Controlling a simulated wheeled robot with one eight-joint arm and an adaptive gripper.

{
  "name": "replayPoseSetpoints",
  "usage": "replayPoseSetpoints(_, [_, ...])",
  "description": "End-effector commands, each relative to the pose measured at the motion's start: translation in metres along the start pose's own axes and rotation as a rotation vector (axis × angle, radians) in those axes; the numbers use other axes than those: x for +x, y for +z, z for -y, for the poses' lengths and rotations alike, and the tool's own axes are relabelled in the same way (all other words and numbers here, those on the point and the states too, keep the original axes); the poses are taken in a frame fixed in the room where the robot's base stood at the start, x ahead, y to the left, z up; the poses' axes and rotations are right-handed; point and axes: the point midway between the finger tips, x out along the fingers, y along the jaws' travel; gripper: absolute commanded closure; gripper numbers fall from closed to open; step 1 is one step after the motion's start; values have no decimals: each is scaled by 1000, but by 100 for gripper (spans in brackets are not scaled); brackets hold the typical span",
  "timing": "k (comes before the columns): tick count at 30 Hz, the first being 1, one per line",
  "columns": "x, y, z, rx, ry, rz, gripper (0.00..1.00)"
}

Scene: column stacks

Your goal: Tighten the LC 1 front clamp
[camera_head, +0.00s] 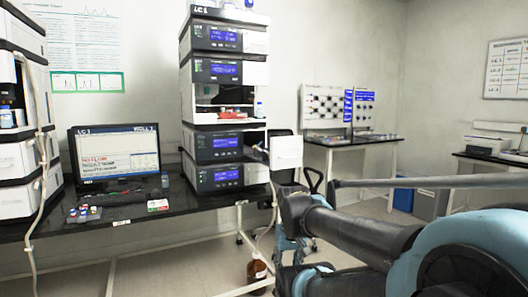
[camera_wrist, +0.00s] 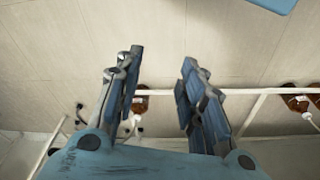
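The LC 1 stack (camera_head: 224,100) stands on the black bench in the head view, with its label on top and several modules with lit blue screens. A white box-like panel (camera_head: 287,152) juts out at its lower right side. I cannot make out the front clamp in either view. My gripper (camera_wrist: 160,58) is open and empty in the wrist view, its two fingers well apart above the pale floor. In the head view my arm crosses the lower right, and I cannot make out the fingers there.
A monitor (camera_head: 115,155) and small vials (camera_head: 84,212) are on the bench (camera_head: 130,222). Another stack (camera_head: 18,120) stands at far left. A brown bottle (camera_head: 257,273) is on the floor. In the wrist view, brown bottles (camera_wrist: 294,101) are near a white rail (camera_wrist: 235,91).

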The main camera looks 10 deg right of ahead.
Motion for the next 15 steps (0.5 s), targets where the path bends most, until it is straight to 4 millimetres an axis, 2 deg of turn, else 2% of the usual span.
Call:
replayPoseSetpoints(4, [-9, 5, -1, 5, 7, -8, 63])
replayPoseSetpoints(7, [-20, -5, -5, 27, 34, 3, 63])
replayPoseSetpoints(11, [-45, -29, -12, 84, 102, 25, 63])
replayPoseSetpoints(15, [-78, -65, -22, 167, 204, 38, 63])
